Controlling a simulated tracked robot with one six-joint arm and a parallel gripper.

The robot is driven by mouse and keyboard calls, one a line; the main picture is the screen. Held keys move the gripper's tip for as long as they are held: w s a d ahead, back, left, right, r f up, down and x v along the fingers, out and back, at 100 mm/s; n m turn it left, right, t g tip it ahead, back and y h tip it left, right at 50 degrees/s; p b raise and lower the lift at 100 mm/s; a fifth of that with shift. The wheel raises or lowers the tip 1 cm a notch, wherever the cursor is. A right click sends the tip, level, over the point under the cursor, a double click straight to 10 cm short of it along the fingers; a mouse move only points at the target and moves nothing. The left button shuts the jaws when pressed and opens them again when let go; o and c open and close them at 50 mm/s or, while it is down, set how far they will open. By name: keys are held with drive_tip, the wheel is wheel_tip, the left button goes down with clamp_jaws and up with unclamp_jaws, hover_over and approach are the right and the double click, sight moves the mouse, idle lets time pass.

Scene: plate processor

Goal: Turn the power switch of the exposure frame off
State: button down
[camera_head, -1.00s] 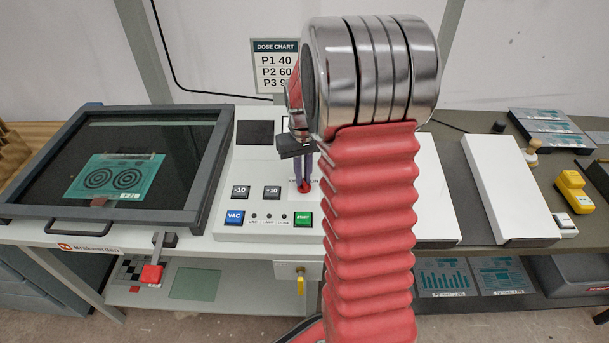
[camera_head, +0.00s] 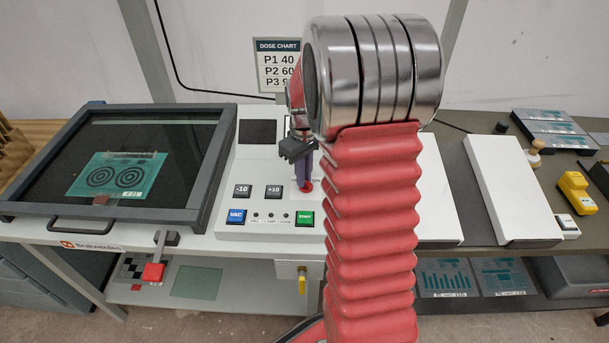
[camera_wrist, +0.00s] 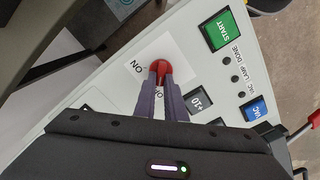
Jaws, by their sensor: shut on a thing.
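The power switch is a red rotary knob (camera_wrist: 160,70) on a white label plate (camera_wrist: 135,83) of the exposure frame's control panel. In the wrist view my gripper (camera_wrist: 161,84) has its two purple fingers shut on the knob, one on each side. The word ON shows beside the knob; a second label is mostly hidden by the fingers. In the head view the red knob (camera_head: 307,187) shows low at my gripper (camera_head: 304,178), partly behind my arm. The exposure frame (camera_head: 215,160) has its dark glass lid down at the left.
Next to the switch are the green START button (camera_wrist: 219,28), the blue VAC button (camera_wrist: 256,110) and the +10 button (camera_wrist: 201,102). A dark screen (camera_head: 257,132) and a dose chart (camera_head: 276,65) stand behind. A white box (camera_head: 510,190) lies to the right.

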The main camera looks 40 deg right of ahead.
drive_tip(key=c, duration=1.8)
unclamp_jaws()
wheel_tip(320, 180, up, 14)
drive_tip(key=shift+s+f, duration=0.1)
